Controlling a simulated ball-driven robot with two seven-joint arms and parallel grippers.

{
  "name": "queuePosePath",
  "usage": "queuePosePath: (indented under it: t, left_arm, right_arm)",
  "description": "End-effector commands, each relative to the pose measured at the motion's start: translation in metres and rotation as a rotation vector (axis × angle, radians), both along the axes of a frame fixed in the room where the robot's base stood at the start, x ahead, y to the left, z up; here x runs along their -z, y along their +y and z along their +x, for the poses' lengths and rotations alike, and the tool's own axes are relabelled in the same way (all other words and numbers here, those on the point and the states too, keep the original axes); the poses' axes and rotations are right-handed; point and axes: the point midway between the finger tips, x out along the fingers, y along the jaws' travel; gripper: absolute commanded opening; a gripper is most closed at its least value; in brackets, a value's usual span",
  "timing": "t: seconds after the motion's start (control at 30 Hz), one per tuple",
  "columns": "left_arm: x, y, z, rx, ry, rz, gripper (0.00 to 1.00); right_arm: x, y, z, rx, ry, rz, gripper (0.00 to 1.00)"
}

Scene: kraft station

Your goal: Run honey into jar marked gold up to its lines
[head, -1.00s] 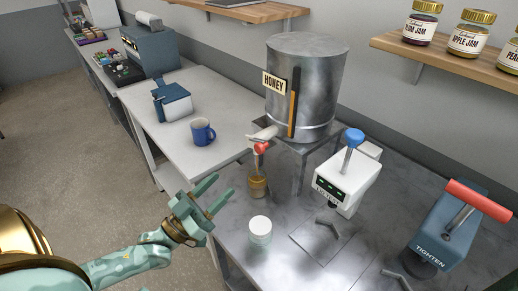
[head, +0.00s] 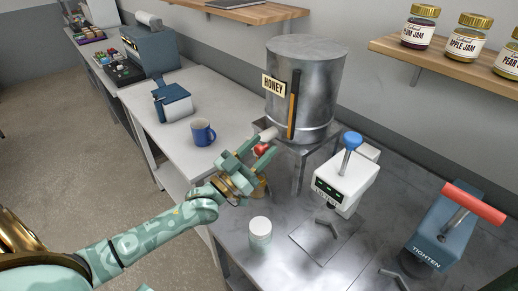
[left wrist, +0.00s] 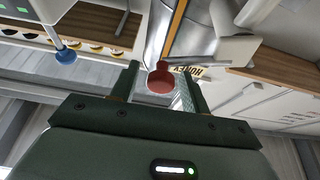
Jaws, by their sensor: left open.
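The steel honey tank (head: 322,85) stands on a raised stand, with a HONEY label and an upright amber strip on its front. Its tap has a red handle (head: 262,149). My left gripper (head: 252,156) is open at the tap. In the left wrist view the red handle (left wrist: 161,78) shows between the two open fingers (left wrist: 160,90); I cannot tell whether they touch it. A jar with amber colour (head: 262,188) stands below the tap, mostly hidden behind my gripper. Its lines and the level inside cannot be made out. My right gripper is not in view.
A white-topped round container (head: 260,231) stands in front of the tap. A white device with a blue knob (head: 345,180) and a blue TIGHTEN press with a red handle (head: 445,228) stand to the right. A blue mug (head: 202,132) is on the white table.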

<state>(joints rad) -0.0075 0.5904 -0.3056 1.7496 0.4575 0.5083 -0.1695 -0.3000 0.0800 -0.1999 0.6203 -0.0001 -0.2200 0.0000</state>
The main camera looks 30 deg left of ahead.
Motion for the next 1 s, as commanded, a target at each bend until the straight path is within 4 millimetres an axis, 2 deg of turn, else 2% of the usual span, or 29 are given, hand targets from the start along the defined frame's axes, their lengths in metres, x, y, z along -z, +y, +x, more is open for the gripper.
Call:
queuePosePath:
  t: [0.03,0.17,0.2,0.37,0.6,0.9,0.93,1.0]
  left_arm:
    - [0.000,0.000,0.000,0.000,0.000,0.000,0.38]
    - [0.000,0.000,0.000,0.000,0.000,0.000,0.02]
    - [0.000,0.000,0.000,0.000,0.000,0.000,0.00]
    - [0.008,-0.001,-0.001,0.000,-0.021,0.063,0.00]
    - [0.034,-0.006,-0.002,0.000,-0.116,0.336,0.00]
    - [0.034,-0.007,-0.003,0.001,-0.124,0.363,0.00]
    - [0.034,-0.007,-0.003,0.001,-0.124,0.363,0.32]
    - [0.034,-0.006,-0.003,0.001,-0.124,0.363,0.46]
  right_arm:
    - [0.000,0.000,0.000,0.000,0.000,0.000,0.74]
    - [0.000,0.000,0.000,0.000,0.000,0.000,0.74]
    - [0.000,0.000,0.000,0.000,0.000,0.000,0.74]
    - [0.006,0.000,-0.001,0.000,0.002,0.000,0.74]
    - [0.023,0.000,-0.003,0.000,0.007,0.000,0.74]
    - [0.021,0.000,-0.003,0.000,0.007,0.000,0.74]
    - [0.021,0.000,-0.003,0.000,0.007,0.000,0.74]
    - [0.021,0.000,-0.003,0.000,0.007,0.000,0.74]
